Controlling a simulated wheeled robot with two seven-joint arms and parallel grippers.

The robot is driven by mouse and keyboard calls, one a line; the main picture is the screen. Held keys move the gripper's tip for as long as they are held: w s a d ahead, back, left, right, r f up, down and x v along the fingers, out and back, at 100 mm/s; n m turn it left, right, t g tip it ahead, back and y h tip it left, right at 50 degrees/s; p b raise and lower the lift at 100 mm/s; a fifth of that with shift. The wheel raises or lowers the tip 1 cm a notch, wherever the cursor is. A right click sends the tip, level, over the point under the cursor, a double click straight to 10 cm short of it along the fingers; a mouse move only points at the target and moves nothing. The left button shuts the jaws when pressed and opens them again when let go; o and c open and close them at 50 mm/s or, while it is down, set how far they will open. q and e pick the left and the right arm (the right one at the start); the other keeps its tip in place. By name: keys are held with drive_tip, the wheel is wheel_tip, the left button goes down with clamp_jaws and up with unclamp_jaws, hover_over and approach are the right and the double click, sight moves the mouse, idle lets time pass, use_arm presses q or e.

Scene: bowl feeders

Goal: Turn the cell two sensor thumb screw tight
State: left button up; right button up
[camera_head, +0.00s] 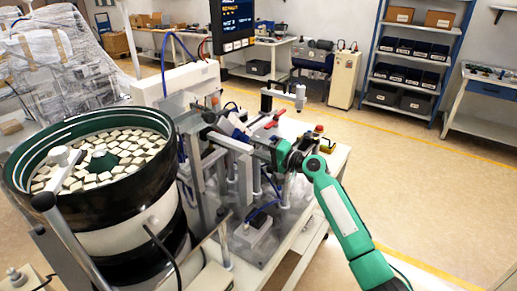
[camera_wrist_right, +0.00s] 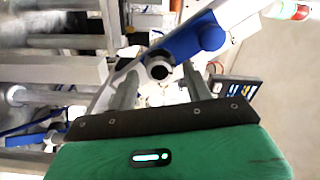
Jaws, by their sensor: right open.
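A dark round knob with a pale rim, which looks like the sensor thumb screw (camera_wrist_right: 158,70), shows in the right wrist view beside a blue and silver sensor body (camera_wrist_right: 192,42). My right gripper (camera_wrist_right: 160,82) is open, with one grey finger on each side of the knob. I cannot tell whether the fingers touch it. In the head view my green right arm reaches in from the lower right, and its gripper (camera_head: 266,149) points left into the machine, near the blue part (camera_head: 236,124). The knob itself cannot be made out there. My left gripper is not in view.
A large bowl feeder (camera_head: 100,190) full of pale blocks stands at the left. Metal posts and brackets (camera_head: 245,180) crowd the cell around my right gripper. A red-handled clamp (camera_head: 272,120) and a monitor (camera_head: 237,20) are behind it. The floor at the right is clear.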

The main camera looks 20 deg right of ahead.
drive_tip(key=b+v, duration=0.4)
drive_tip(key=v, duration=0.9)
drive_tip(key=shift+s+d, duration=0.1)
